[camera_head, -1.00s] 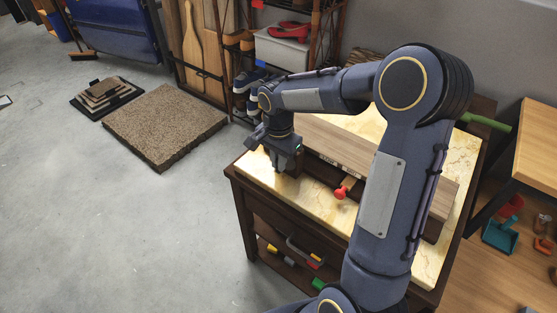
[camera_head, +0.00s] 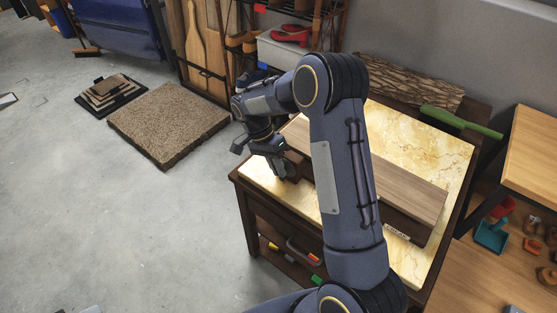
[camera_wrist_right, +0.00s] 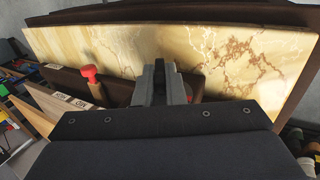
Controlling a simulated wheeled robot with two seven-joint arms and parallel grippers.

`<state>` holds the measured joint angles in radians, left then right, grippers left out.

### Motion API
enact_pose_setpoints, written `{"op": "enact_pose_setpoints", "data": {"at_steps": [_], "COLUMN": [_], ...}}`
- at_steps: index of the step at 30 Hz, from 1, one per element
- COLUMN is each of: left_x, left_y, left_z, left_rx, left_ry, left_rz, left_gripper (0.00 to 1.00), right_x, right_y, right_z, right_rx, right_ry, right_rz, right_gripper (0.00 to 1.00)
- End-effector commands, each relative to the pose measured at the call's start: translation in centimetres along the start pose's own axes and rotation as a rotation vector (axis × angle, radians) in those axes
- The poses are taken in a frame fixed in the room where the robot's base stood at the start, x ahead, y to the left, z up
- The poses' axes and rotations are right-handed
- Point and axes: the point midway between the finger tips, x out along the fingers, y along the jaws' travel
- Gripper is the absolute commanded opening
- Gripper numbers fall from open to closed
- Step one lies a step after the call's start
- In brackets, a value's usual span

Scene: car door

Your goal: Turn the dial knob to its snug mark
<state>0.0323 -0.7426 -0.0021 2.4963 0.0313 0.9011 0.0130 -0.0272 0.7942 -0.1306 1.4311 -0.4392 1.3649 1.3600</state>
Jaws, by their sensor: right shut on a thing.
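A long box (camera_head: 405,187) with a wood-grain top and dark sides lies on the pale marbled tabletop. My right gripper (camera_head: 284,170) is low at the box's left end, against its front side. In the right wrist view its fingers (camera_wrist_right: 168,78) are close together at the dark box front (camera_wrist_right: 120,90), shut on the dial knob, which they mostly hide. The knob's mark and the snug mark cannot be made out. A red-topped handle (camera_wrist_right: 90,73) sticks out of the same front, to the left of the fingers. My left gripper is not in view.
Small white labels (camera_wrist_right: 97,90) sit on the box near the red handle. Bare marbled top (camera_head: 440,150) shows behind the box. A shelf stands behind.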

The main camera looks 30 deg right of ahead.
Motion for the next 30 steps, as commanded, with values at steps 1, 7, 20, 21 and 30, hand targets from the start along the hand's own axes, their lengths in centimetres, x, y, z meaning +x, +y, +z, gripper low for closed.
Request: {"op": "enact_pose_setpoints", "data": {"at_steps": [1,7,20,21,30], "left_x": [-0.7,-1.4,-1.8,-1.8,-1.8], "left_y": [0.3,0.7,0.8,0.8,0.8], "left_z": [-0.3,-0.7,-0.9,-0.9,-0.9], "left_rx": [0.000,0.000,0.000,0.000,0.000], "left_ry": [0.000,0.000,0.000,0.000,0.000], "left_rz": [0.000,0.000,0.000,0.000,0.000], "left_gripper": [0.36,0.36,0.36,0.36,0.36], "right_x": [-0.4,-0.2,-0.1,-0.1,0.0], "right_y": [-0.1,-0.3,-0.5,-0.5,-0.5], "right_z": [0.0,0.0,0.0,0.0,0.0], "right_rx": [0.000,0.000,0.000,0.000,0.000], "right_ry": [0.003,0.002,0.000,0.000,0.000], "right_rz": [0.035,0.150,0.244,0.244,0.243], "right_gripper": [0.00,0.00,0.00,0.00,0.13]}}
